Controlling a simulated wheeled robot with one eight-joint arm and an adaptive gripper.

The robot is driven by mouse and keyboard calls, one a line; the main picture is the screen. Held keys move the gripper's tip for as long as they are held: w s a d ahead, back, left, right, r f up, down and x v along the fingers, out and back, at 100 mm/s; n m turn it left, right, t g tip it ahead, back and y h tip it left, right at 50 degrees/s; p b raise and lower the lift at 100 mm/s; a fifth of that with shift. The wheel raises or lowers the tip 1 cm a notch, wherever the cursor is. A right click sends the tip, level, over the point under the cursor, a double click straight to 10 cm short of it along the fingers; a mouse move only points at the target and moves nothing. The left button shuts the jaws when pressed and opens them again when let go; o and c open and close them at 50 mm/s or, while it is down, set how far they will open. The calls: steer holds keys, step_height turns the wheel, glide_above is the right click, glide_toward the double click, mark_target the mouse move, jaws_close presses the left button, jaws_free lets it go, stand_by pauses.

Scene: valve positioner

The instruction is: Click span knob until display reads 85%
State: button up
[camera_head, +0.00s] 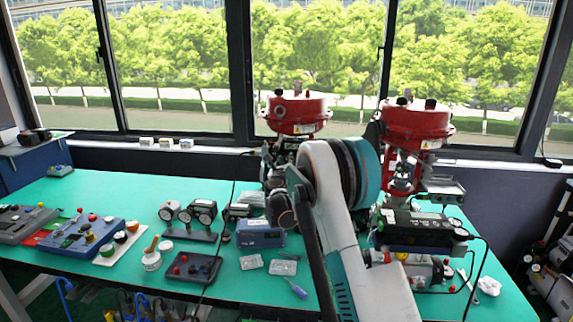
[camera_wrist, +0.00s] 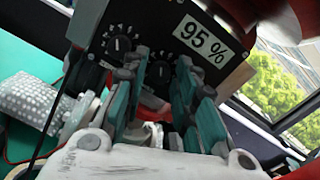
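In the wrist view a black positioner box (camera_wrist: 150,22) fills the upper middle, tilted in the picture. Its white display (camera_wrist: 208,46) reads 95 %. One black knob (camera_wrist: 120,44) with a white pointer line and a ring of scale marks sits on the left of its face. A second dark knob (camera_wrist: 160,73) lies between my fingertips; its scale is partly hidden by the fingers. I cannot read which knob is span. My gripper (camera_wrist: 163,67) is open, its teal fingers on either side of the second knob; contact cannot be told. In the head view my arm hides the gripper.
Two red valve actuators (camera_head: 297,112) (camera_head: 417,122) stand at the back of the green table (camera_head: 130,195). Gauges (camera_head: 203,210), a blue box (camera_head: 261,233) and a screwdriver (camera_head: 295,288) lie to the left of my arm. A dark cable runs at left in the wrist view.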

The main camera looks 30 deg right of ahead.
steer(key=shift+c, duration=0.2)
jaws_close()
steer(key=shift+n+p, duration=0.3)
steer(key=shift+n, duration=2.5)
steer(key=shift+o, duration=0.2)
jaws_free()
